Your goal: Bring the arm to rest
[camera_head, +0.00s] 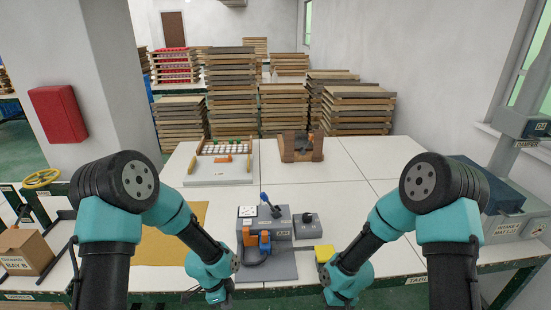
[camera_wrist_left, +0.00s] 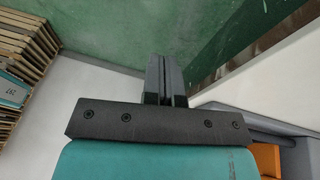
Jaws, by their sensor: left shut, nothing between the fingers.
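My left arm bends down to the front of the white table (camera_head: 330,195). Its gripper (camera_head: 189,293) is low at the table's front edge, left of the grey station. In the left wrist view the two dark fingers (camera_wrist_left: 167,78) are together, with nothing between them; green floor shows beyond them. My right arm is bent in a mirrored pose, its teal wrist (camera_head: 345,285) low at the front edge, right of the station. The right fingers are too hidden to read.
The grey station (camera_head: 268,267) with blue and orange parts stands between the wrists. A yellow block (camera_head: 324,253) is beside the right wrist. A tan mat (camera_head: 155,247) lies under the left arm. A tray (camera_head: 205,177) and a wooden holder (camera_head: 302,150) sit farther back.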

